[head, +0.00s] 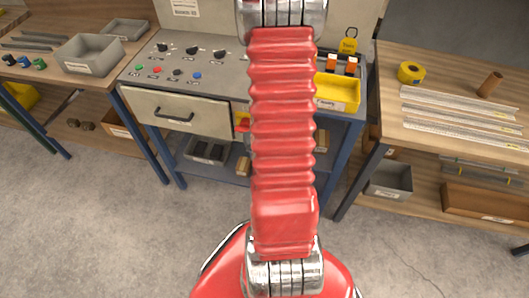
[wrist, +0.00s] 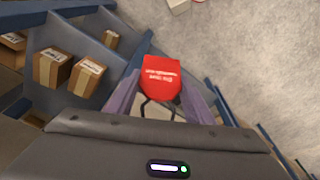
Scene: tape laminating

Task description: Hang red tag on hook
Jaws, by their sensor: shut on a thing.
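The red tag (wrist: 161,78) with white print is held between the fingertips of my gripper (wrist: 162,88) in the wrist view. A thin dark loop shows just below it between the fingers. In the head view my red arm covers the gripper. A small red and yellow thing (head: 243,122) shows at the arm's left edge there; I cannot tell what it is. A yellow tag (head: 348,45) hangs at the back panel, right of the arm. I cannot make out a free hook; the arm hides part of the panel.
The control bench (head: 185,72) has knobs, buttons and a drawer. A yellow bin (head: 337,92) stands on its right side. Wooden benches flank it left and right. In the wrist view, cardboard boxes (wrist: 52,68) sit on a blue shelf at left; grey floor lies at right.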

